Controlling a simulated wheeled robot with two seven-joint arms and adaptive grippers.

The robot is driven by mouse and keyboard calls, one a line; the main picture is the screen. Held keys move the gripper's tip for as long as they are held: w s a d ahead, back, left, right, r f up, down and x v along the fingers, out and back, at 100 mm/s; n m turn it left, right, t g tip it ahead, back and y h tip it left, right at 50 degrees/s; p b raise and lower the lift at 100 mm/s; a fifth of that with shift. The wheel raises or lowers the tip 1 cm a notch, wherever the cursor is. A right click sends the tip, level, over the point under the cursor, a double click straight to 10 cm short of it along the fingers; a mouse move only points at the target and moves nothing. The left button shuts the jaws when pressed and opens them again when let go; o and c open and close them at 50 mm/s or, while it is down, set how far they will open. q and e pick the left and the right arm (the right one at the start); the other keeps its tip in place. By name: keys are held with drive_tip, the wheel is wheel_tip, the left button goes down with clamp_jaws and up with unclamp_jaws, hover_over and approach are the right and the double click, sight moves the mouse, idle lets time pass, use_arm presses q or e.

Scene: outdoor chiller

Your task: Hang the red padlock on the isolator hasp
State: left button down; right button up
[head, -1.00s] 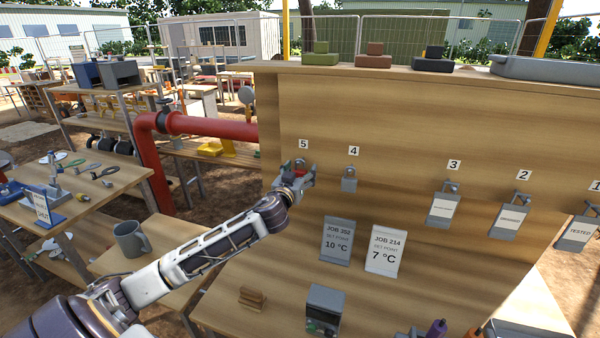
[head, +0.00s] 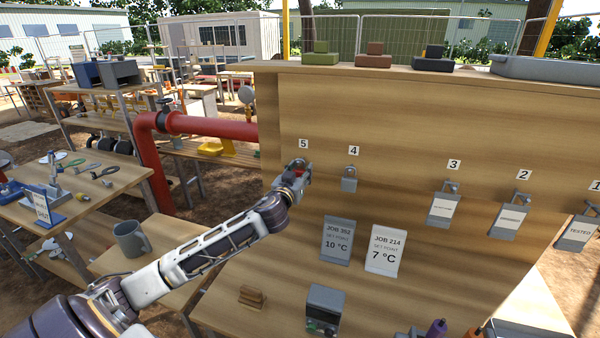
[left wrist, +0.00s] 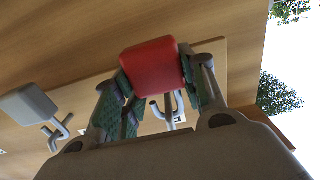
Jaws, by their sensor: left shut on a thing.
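My left gripper (head: 301,173) is at the board under the label 5. It is shut on the red padlock (left wrist: 152,66), whose red body sits between the two fingers in the left wrist view. In the head view only a bit of red (head: 302,163) shows past the fingers. Grey curved metal (left wrist: 168,105) shows just below the red body in the wrist view; I cannot tell how much is shackle and how much is peg. I cannot make out the isolator hasp. My right gripper is not in view.
A grey padlock (head: 349,184) hangs under label 4 close to the right, and also shows in the wrist view (left wrist: 27,104). Tagged grey items hang under labels 3 (head: 445,209), 2 and 1. Job cards (head: 385,250) and a grey box (head: 324,308) stand below; a mug (head: 131,240) is left.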

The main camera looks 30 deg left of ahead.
use_arm(q)
drive_tip(key=shift+r+p, duration=0.55)
drive_tip(key=shift+r, duration=0.3)
drive_tip(key=shift+s, duration=0.15)
idle(0.4)
drive_tip(key=shift+b+v, duration=0.35)
drive_tip(key=shift+v, duration=2.55)
drive_tip(key=c, duration=1.5)
unclamp_jaws()
drive_tip(key=shift+c, duration=0.2)
clamp_jaws()
